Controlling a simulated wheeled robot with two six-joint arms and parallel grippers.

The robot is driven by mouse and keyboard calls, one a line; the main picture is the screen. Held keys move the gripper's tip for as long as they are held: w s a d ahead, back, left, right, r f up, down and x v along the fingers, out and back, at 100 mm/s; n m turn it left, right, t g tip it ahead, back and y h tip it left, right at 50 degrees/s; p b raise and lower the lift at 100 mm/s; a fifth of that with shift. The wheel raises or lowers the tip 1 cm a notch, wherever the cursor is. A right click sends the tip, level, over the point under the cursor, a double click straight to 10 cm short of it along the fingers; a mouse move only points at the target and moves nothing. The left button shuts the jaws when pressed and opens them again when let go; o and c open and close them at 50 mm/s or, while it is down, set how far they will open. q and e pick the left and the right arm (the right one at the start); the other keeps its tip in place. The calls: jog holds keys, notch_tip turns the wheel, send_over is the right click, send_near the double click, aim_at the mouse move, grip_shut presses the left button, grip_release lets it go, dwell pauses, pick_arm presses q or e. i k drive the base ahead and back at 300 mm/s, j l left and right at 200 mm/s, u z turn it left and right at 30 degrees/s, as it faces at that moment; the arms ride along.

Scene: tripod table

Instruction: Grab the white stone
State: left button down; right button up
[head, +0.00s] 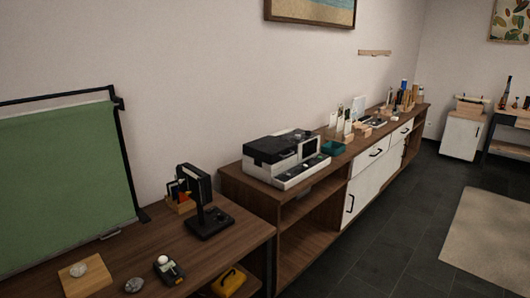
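A small pale, whitish-grey stone (77,269) sits on a square wooden board (98,278) at the lower left of the head view. A second, greyer stone (133,285) lies on the wooden tabletop (215,255) to the right of the board. A small dark device (174,273) is further right, with a round white thing (163,261) on or against its upper end. I cannot tell for sure which pale object is the white stone. Neither of my grippers is in view.
A black stand (209,219) and a small wooden holder (181,204) stand behind these things. A green screen (65,180) rises at the left. A black-and-white machine (287,157) sits on the long sideboard (240,188). A yellow object (229,284) lies on a lower shelf.

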aim_at(78, 270)
jog(key=u, duration=1.4)
jog(key=l+u, duration=0.1)
